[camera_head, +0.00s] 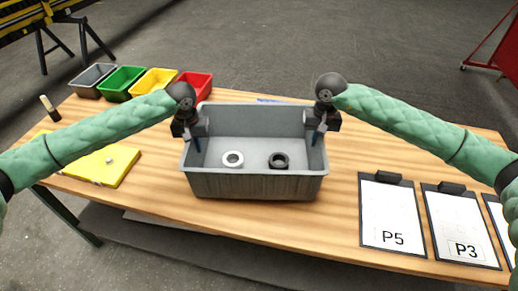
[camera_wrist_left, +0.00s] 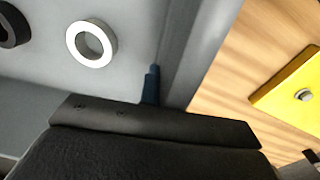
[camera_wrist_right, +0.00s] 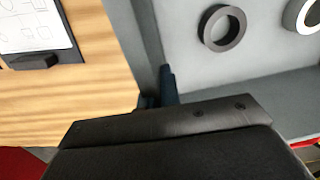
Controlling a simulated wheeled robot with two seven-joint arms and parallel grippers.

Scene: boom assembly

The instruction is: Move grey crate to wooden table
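The grey crate (camera_head: 254,186) stands upright on the wooden table (camera_head: 300,220), near its front edge. A white ring (camera_head: 233,159) and a black ring (camera_head: 278,160) lie on its floor. My left gripper (camera_head: 197,143) is at the crate's left wall and my right gripper (camera_head: 317,138) at its right wall. Each points down with a blue finger inside the crate against the wall. Both look shut on the rim, though the outer fingers are mostly hidden. The left finger (camera_wrist_left: 151,85) and right finger (camera_wrist_right: 168,85) also show in the wrist views.
Grey (camera_head: 93,80), green (camera_head: 121,83), yellow (camera_head: 154,82) and red (camera_head: 195,84) bins stand at the back left. A yellow board (camera_head: 104,164) lies left of the crate. Clipboards (camera_head: 393,212) lie to the right. Bare tabletop lies between crate and clipboards.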

